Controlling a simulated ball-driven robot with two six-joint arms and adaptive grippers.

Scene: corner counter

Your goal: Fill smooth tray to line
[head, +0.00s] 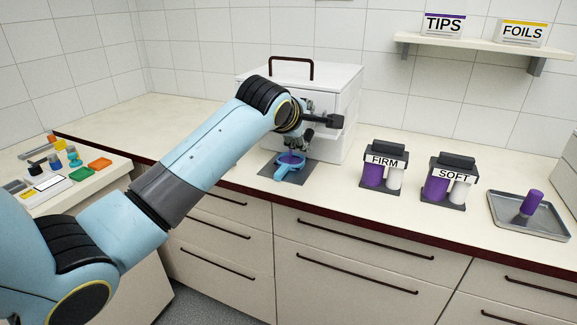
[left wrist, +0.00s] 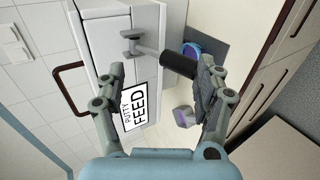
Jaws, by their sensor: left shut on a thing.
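A white box-shaped putty feed machine (head: 335,90) stands on the counter against the tiled wall. Its "PUTTY FEED" label (left wrist: 136,105) shows in the left wrist view. A lever with a black grip (left wrist: 179,65) sticks out from it. My left gripper (head: 309,122) is at the machine's front, shut on the lever grip; its fingers also show in the left wrist view (left wrist: 160,72). A blue tray (head: 288,174) with purple putty (head: 291,158) in it sits below, on a dark mat (head: 268,171). The arm and gripper partly hide the machine's front. My right gripper is out of view.
To the right stand the FIRM holder (head: 385,160), the SOFT holder (head: 455,174) and a metal tray (head: 505,215) with a purple cylinder (head: 531,203). The left counter holds small coloured items. A shelf (head: 470,42) carries TIPS and FOILS boxes.

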